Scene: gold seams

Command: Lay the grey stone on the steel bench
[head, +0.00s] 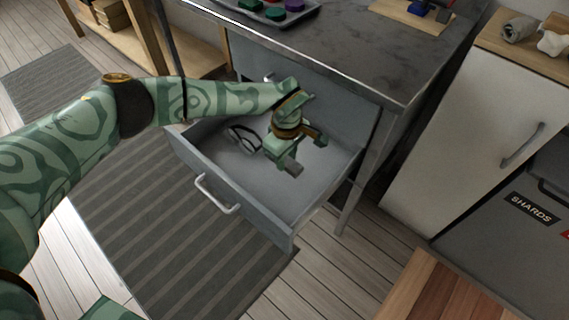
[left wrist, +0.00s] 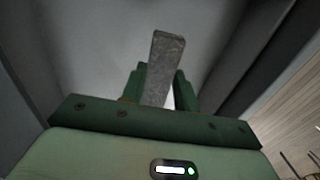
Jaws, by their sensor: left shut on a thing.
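The grey stone (left wrist: 165,62) is a slim grey bar held between the green fingers of my left gripper (left wrist: 160,86) in the left wrist view. In the head view my left gripper (head: 288,160) reaches down over the open drawer (head: 325,170), and a small grey end of the stone (head: 293,169) shows at its fingertips. Whether the stone touches the drawer floor I cannot tell. The steel bench (head: 330,52) has a dark, mottled top above and behind the drawer. My right gripper is not in view.
Dark-framed glasses (head: 243,139) lie in the drawer. A tray (head: 262,12) with coloured pieces and a wooden board (head: 410,14) stand at the bench's back; its front top is bare. A white cabinet (head: 480,140) and a grey bin marked SHARDS (head: 500,255) are at right.

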